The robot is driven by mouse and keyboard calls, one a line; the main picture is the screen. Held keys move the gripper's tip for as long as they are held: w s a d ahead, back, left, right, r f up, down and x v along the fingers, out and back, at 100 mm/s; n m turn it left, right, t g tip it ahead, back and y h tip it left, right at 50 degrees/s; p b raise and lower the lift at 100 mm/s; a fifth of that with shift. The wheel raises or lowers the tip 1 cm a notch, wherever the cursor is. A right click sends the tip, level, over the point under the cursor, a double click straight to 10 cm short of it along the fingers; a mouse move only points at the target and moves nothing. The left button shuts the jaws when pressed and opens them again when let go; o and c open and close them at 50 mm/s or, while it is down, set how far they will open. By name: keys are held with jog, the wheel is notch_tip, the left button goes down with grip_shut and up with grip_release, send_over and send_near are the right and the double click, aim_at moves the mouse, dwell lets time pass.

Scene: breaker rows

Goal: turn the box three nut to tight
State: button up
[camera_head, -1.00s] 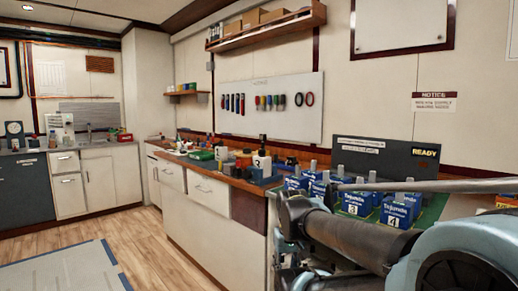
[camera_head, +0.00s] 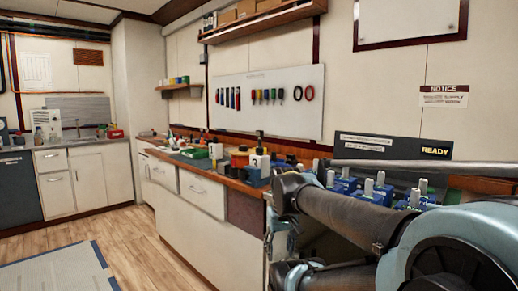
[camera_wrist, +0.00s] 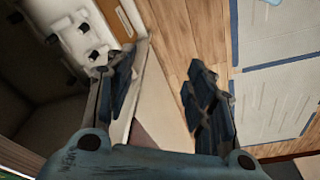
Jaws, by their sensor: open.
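Several blue boxes (camera_head: 348,182) with pale grey posts on top stand in rows on the counter at the right of the head view. My arm crosses in front of them and hides their lower fronts and number labels, so I cannot tell which is box three or how its nut is turned. In the wrist view my gripper (camera_wrist: 158,80) is open, its two dark fingers wide apart with nothing between them.
A dark panel with a READY sign (camera_head: 436,151) stands behind the boxes. Bottles and small containers (camera_head: 259,158) crowd the counter to their left. A tool board (camera_head: 266,100) hangs on the wall. The wooden floor (camera_head: 140,250) at left is open.

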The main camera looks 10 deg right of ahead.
jog(key=w+r+n, duration=0.1)
jog(key=w+r, duration=0.5)
jog(key=r, duration=0.3)
jog(key=w+r+n, duration=0.1)
jog(key=w+r, duration=0.5)
jog(key=r, duration=0.2)
notch_tip(320, 180, up, 26)
jog(key=n+g, duration=0.2)
jog(key=n, duration=0.2)
send_over(260, 150)
jog(key=w, duration=0.2)
notch_tip(260, 150, down, 17)
jog(key=shift+f, duration=0.1)
jog(key=c, duration=1.1)
